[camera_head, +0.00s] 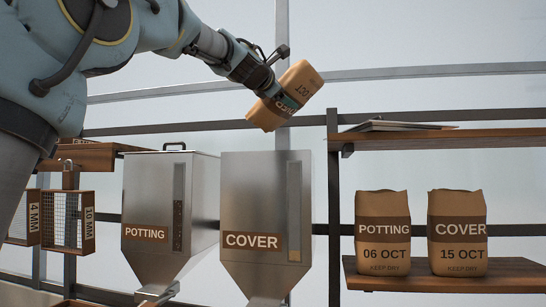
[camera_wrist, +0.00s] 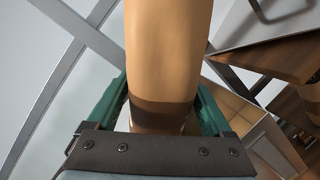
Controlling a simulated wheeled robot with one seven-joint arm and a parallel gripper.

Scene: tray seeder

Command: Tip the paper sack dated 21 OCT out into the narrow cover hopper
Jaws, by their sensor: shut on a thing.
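My gripper (camera_head: 284,101) is shut on a brown paper sack (camera_head: 304,77), held in the air above the narrow grey metal hopper labelled COVER (camera_head: 248,190). The sack is tilted well over, its print turned nearly upside down, its lower end pointing down and left, apart from the hopper's top. "OCT" shows on it; the day number is not readable. No contents are seen falling. In the wrist view the sack (camera_wrist: 168,60) stands between the green jaws (camera_wrist: 163,112). The hopper's opening is hidden from the head view.
A wider POTTING hopper (camera_head: 160,195) with a handled lid stands left of the COVER hopper. At right, sacks POTTING 06 OCT (camera_head: 382,235) and COVER 15 OCT (camera_head: 457,235) stand on the lower shelf (camera_head: 440,277). An upper shelf (camera_head: 440,139) holds flat items. Sieves (camera_head: 67,221) hang at left.

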